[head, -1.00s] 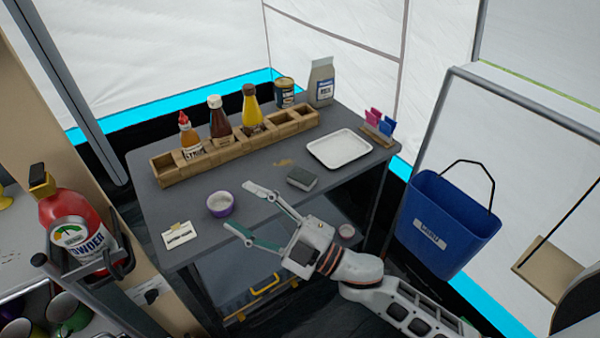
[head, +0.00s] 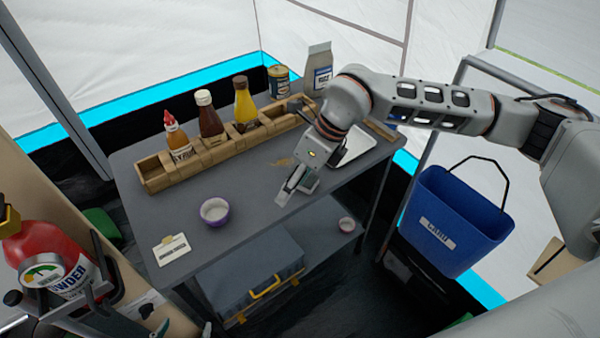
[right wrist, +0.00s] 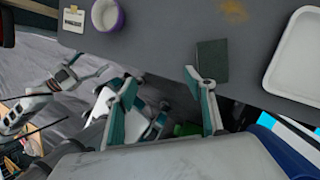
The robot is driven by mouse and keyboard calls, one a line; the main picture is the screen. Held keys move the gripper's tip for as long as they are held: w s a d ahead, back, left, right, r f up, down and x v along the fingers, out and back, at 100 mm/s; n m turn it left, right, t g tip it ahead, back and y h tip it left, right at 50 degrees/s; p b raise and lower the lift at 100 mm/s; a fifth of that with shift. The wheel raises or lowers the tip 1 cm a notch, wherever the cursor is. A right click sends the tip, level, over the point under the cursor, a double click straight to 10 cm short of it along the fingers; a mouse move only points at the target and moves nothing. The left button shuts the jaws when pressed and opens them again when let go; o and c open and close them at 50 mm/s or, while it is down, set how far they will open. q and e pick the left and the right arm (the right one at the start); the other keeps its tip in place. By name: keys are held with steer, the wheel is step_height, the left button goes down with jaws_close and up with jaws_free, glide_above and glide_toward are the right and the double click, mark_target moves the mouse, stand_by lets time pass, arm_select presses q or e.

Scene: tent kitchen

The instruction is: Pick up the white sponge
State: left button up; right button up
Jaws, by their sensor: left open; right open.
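The sponge (head: 310,184) lies on the grey table, partly hidden by my right gripper. My right gripper (head: 291,186), on the arm from the right, is open and points down over the table. In the right wrist view its fingers (right wrist: 161,78) are spread and empty. One fingertip is at the sponge's left edge; I cannot tell whether it touches. My left gripper (head: 142,322) shows only in part at the lower left, open, away from the table.
A purple bowl (head: 214,212) and a label card (head: 170,250) are left of the sponge. A wooden rack (head: 160,175) with sauce bottles stands behind. A white tray (right wrist: 298,60) is to the right. A blue bin (head: 450,220) hangs beside the table.

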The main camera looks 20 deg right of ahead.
steer(key=r+t+h, duration=0.1)
steer(key=r+h, duration=0.1)
glide_above(313, 180)
steer(key=shift+s+a+f+m, duration=0.1)
steer(key=shift+s+f+m, duration=0.1)
steer(key=shift+m, duration=0.1)
steer(key=shift+w+f+t, duration=0.15)
steer(key=shift+f+t, duration=0.1)
steer(key=shift+t, duration=0.05)
steer(key=shift+x, duration=3.55)
steer(key=c, duration=0.9)
